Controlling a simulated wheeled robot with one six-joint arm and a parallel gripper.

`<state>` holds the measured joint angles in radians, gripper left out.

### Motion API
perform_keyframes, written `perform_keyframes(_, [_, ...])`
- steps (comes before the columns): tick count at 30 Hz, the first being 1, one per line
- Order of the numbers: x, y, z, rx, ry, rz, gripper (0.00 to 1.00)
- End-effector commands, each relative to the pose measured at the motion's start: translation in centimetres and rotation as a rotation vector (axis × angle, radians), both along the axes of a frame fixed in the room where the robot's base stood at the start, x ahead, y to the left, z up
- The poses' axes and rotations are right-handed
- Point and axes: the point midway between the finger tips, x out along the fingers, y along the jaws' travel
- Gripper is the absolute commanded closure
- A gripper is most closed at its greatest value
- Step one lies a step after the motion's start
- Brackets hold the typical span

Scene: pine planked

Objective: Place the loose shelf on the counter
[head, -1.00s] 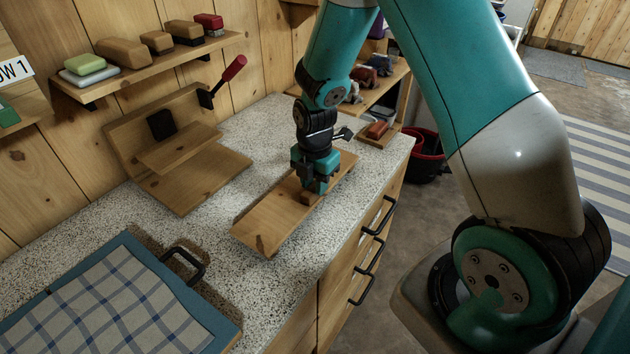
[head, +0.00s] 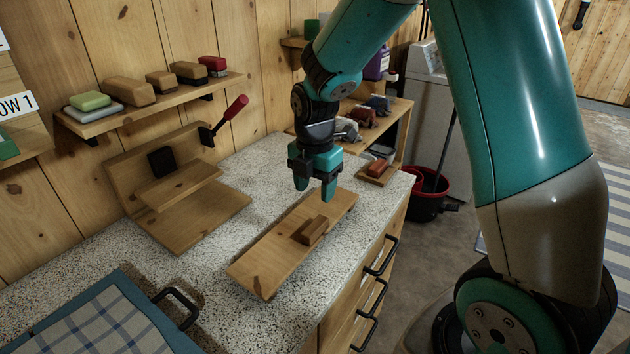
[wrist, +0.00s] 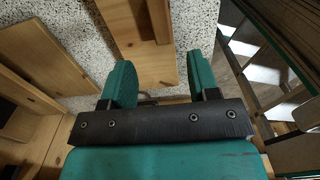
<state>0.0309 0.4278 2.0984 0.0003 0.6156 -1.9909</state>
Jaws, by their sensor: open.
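The loose shelf (head: 278,260) is a long pine board with a small wooden grip block (head: 312,231) on top. It lies on the speckled counter (head: 215,300), near the drawer side. My gripper (head: 314,191) is open and empty above the far part of the board, apart from the block. In the wrist view, the shelf (wrist: 147,60) and its block (wrist: 158,22) show beyond and between my parted fingers (wrist: 160,75).
A wooden stand (head: 200,222) with a small ledge, black block and red-handled tool (head: 228,118) is at the wall. A wall shelf (head: 150,110) holds several blocks. A blue tray with checked cloth (head: 110,325) is in front. Drawer handles (head: 378,258) stick out on the right.

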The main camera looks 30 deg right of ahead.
Motion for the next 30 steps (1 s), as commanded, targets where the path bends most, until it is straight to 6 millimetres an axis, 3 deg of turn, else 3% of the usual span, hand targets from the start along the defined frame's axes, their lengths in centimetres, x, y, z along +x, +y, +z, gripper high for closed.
perform_keyframes(7, [-0.2,0.3,2.7,0.005,-0.003,-0.017,0.45])
perform_keyframes(11, [-1.7,2.5,4.4,0.042,-0.017,-0.145,0.45])
perform_keyframes(14, [-4.4,5.5,6.4,0.101,-0.022,-0.338,0.45])
perform_keyframes(21, [-13.6,12.4,10.5,0.256,0.074,-0.888,0.45])
perform_keyframes(27, [-19.7,15.1,11.7,0.304,0.194,-1.206,0.45])
perform_keyframes(30, [-21.2,15.6,11.9,0.308,0.229,-1.287,0.45])
